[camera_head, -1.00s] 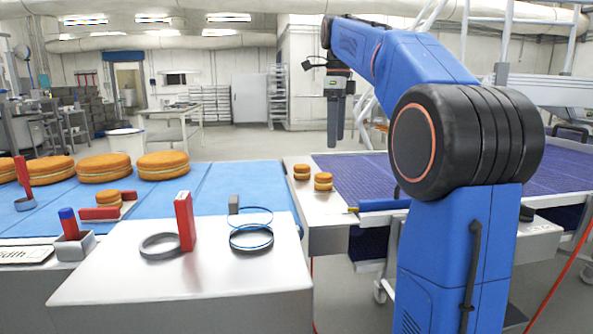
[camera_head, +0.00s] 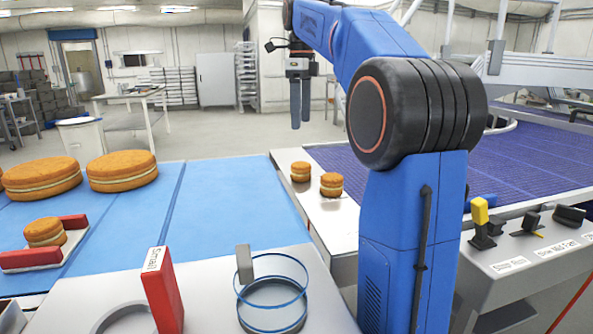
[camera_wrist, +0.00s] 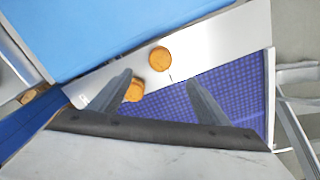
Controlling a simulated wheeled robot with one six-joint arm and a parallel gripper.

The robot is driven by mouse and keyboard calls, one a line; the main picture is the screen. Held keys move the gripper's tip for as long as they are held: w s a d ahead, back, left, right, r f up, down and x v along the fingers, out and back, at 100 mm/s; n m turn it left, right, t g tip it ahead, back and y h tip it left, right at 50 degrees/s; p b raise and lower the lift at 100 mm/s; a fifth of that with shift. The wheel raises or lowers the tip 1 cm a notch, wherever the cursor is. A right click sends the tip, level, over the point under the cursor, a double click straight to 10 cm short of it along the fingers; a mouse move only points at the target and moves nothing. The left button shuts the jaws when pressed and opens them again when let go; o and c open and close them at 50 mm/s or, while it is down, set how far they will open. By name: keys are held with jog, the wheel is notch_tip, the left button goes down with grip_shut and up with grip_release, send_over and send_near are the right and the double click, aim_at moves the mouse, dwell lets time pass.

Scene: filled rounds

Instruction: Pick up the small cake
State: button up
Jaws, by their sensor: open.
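Two small round cakes with orange-brown tops and a pale filling stand on the white strip beside the purple belt, the rear cake (camera_head: 300,171) and the front cake (camera_head: 331,184). A third small cake (camera_head: 45,232) sits between red blocks on the blue belt. My gripper (camera_head: 301,123) hangs open and empty, fingers down, above the cakes in the picture. In the wrist view, between the spread fingers (camera_wrist: 158,79), one cake (camera_wrist: 160,58) lies just beyond the fingertips. Another cake (camera_wrist: 136,90) is beside the left finger, partly hidden by it.
Large cakes (camera_head: 122,171) lie on the blue belt (camera_head: 215,210). A red "Small" sign (camera_head: 163,290) and blue rings (camera_head: 271,290) stand on the near white table. The purple belt (camera_head: 440,185) is bare. Labelled switches (camera_head: 482,223) stand at right.

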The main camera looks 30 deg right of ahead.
aim_at(301, 163)
notch_tip(301, 163, down, 16)
jog(key=shift+w, duration=0.1)
dwell(0.6)
jog(key=shift+c, duration=0.4)
jog(key=c, duration=0.7)
